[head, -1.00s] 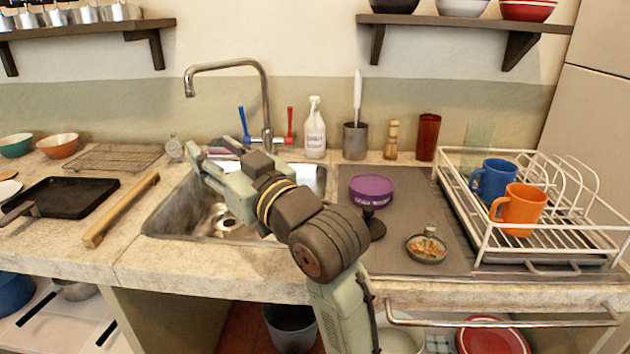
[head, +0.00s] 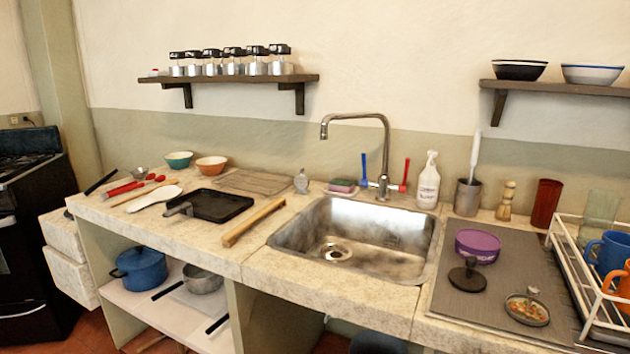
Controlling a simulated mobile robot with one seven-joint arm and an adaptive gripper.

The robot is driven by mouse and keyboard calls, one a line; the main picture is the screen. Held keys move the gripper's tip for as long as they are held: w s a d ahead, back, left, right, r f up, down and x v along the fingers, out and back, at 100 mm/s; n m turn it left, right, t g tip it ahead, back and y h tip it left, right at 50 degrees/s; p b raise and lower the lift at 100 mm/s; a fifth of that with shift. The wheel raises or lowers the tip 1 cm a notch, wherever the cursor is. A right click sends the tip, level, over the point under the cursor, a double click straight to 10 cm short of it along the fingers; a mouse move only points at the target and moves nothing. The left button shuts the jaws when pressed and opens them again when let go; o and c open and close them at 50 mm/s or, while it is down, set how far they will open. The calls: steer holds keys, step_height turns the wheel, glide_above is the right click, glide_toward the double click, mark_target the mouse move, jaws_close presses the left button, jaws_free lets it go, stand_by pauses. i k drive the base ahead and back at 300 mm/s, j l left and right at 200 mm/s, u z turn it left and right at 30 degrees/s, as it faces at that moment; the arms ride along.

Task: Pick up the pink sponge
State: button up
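The pink sponge (head: 342,185) lies on the counter ledge behind the sink (head: 355,240), at its back left corner. It looks small, with a pink top and a green lower part. It sits left of the faucet (head: 383,160), close to the blue tap handle. My gripper and arm are not in view now.
A small metal dial-like item (head: 301,182) stands left of the sponge. A spray bottle (head: 429,182) stands right of the faucet. The sink basin looks empty.

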mark_target(336, 184)
steer(key=i+j+z, duration=0.1)
steer(key=j+z, duration=0.2)
steer(key=z, duration=0.15)
steer(key=i+j+z, duration=0.1)
steer(key=j+z, duration=0.7)
steer(key=j, duration=1.35)
steer(key=k+j+z, duration=0.1)
steer(key=j, duration=0.5)
steer(key=i+j, duration=0.35)
steer(key=j, duration=0.25)
steer(key=i+l, duration=0.8)
